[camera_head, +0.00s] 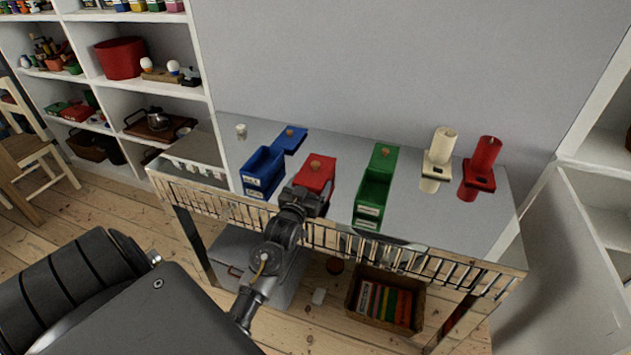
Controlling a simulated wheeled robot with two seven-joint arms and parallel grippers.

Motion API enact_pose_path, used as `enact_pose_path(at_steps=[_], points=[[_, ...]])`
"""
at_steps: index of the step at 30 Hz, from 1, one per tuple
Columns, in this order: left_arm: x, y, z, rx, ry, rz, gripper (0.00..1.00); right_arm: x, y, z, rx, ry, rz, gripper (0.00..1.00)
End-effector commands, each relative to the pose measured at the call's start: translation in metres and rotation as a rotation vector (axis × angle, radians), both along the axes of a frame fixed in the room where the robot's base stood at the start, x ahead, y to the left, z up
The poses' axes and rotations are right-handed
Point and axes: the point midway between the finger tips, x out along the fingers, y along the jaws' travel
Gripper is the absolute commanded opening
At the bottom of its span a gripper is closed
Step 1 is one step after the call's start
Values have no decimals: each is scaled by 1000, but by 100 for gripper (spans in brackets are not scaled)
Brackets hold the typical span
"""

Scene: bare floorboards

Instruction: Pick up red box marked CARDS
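A red box (317,172) with a round wooden knob on its lid stands on the metal-topped table (445,228), between a blue box and a green box. My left gripper (303,199) is at the front of the red box and covers its lower front. No marking on the red box can be read. The gripper's fingers are dark and small, and I cannot tell whether they are open or touch the box. My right gripper is not in view.
The open blue box (262,168) has its blue lid (290,139) behind it. The open green box (371,196) is to the right. Cream (441,152) and red (482,166) cylinder holders stand farther right. A railing (330,237) edges the table front. A wicker basket (378,325) sits below.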

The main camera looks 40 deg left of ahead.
Motion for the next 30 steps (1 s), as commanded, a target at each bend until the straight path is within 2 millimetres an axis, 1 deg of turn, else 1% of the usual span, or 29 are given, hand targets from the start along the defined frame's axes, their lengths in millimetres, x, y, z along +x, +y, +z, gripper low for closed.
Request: enact_pose_path(at_steps=[1,9,17,20,23,28,29,30], points=[[0,0,0,0,0,0,76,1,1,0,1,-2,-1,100],[0,0,0,0,0,0,41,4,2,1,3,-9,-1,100],[0,0,2,1,-2,0,41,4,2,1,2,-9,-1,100],[0,0,5,1,-3,0,41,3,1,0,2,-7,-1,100],[0,0,12,2,-5,0,41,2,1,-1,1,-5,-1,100],[0,0,30,2,-6,0,41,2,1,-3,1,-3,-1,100],[0,0,35,2,-6,0,41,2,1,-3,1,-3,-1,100],[-6,2,39,3,-4,1,41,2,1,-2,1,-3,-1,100]])
